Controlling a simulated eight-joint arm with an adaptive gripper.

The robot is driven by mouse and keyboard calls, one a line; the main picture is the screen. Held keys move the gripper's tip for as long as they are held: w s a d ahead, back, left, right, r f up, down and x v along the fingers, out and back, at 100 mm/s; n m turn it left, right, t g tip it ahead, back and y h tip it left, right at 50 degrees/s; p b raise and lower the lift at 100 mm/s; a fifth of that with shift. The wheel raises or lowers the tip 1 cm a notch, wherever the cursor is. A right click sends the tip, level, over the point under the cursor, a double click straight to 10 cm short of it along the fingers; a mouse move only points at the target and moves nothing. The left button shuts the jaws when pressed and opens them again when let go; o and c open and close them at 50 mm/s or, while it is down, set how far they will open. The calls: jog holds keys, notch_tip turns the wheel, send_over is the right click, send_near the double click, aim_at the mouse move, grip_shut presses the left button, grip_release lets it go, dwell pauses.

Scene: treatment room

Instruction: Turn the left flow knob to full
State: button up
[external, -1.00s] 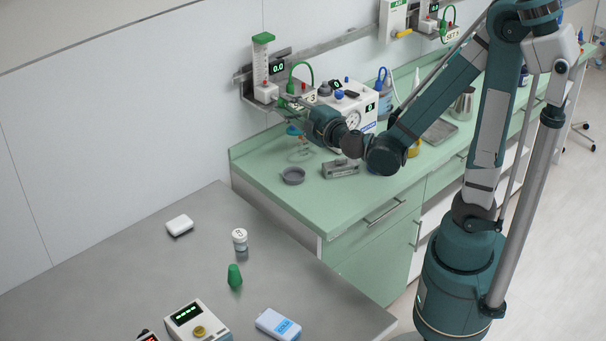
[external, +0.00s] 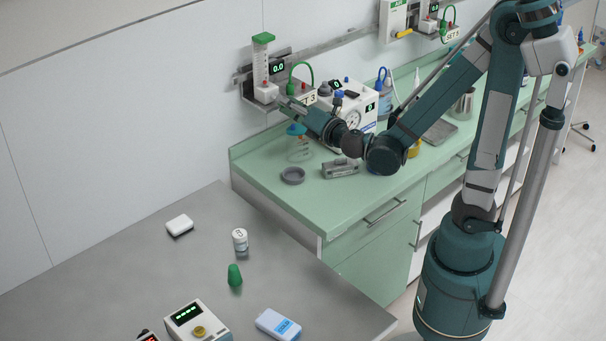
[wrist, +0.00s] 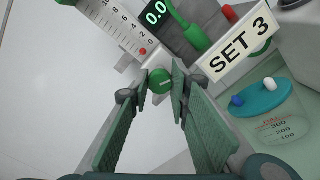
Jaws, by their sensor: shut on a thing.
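The left flowmeter (external: 262,66) is a clear scaled tube with a green top on the wall rail, and its scale also shows in the wrist view (wrist: 118,24). Its round green knob (wrist: 160,81) has a pale line across its face. The display (external: 278,67) beside it reads 0.0, and the red float (wrist: 143,51) sits at the bottom of the scale. My gripper (wrist: 161,86) is shut on the green knob, with a finger on each side. In the external view my gripper (external: 284,101) reaches the flowmeter's base, and the knob is hidden there.
A SET 3 sign (wrist: 236,46) and a green hose (wrist: 189,30) are just right of my fingers. A clear jar with a teal lid (external: 297,130) is below. A white unit with a gauge (external: 360,110) stands right, and a grey dish (external: 292,175) lies on the green counter.

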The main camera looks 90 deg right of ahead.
jog(key=shift+n, duration=1.9)
jog(key=o, duration=0.9)
jog(key=shift+a, duration=0.1)
jog(key=shift+v, duration=6)
